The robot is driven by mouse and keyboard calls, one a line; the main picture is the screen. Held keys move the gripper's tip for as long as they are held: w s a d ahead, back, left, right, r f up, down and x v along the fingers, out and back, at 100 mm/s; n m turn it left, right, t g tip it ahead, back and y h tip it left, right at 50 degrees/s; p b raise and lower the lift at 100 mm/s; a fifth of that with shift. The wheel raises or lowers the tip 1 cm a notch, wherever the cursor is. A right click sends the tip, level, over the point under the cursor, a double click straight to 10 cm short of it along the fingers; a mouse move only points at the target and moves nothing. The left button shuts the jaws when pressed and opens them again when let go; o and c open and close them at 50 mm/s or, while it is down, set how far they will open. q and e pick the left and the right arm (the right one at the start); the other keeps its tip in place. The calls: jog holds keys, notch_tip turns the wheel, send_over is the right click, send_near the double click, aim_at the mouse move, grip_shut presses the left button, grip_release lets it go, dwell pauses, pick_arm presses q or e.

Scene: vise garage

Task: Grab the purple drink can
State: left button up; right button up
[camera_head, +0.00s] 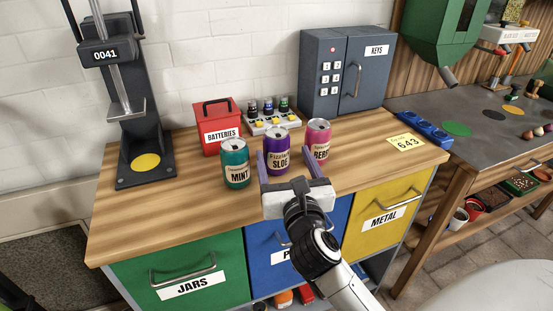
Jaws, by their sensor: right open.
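The purple drink can (276,141), labelled "SLOE", stands upright on the wooden bench top between a teal can (235,176) labelled "MINT" and a pink can (319,129). My right gripper (286,157) is open, with one purple-grey finger on each side of the purple can's lower part. The right finger lies between the purple and pink cans. I cannot tell whether the fingers touch the can. My left gripper is not in view.
Behind the cans are a red batteries box (218,122) and a small rack of bottles (270,114). A grey key safe (345,72) stands at the back right, a press (127,100) at the left. A yellow note (406,142) lies right. The front left bench top (160,215) is clear.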

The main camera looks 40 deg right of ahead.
aim_at(279, 147)
jog(key=shift+a+x, duration=0.2)
jog(key=shift+x, duration=3.4)
jog(key=c, duration=1.4)
jog(key=shift+r+p, duration=0.15)
jog(key=shift+p, duration=0.15)
